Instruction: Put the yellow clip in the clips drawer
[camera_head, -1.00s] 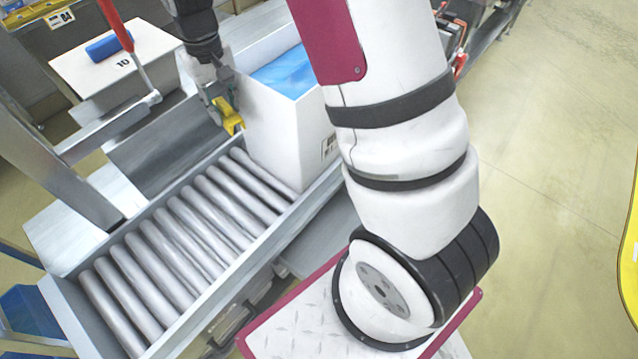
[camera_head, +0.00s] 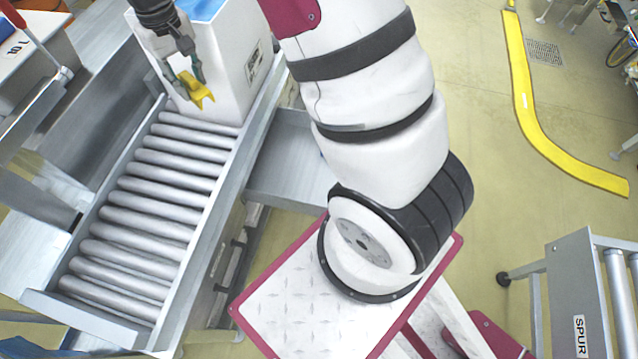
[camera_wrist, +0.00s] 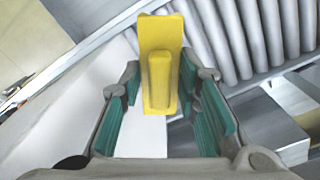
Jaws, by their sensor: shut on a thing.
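The yellow clip (camera_head: 194,90) is held in my gripper (camera_head: 187,76), in front of a white box and above the rollers, in the head view. In the wrist view the clip (camera_wrist: 160,65) stands out beyond the teal finger pads of my gripper (camera_wrist: 165,108). Its far end shows over the rollers. The exact contact between pads and clip is hard to make out there. I cannot identify a clips drawer in either view.
A roller conveyor (camera_head: 150,195) with metal side rails runs below my gripper. The white box (camera_head: 220,70) with blue contents stands at its far end. A yellow floor strip (camera_head: 540,135) and a second roller stand (camera_head: 585,290) are at right, with open floor between.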

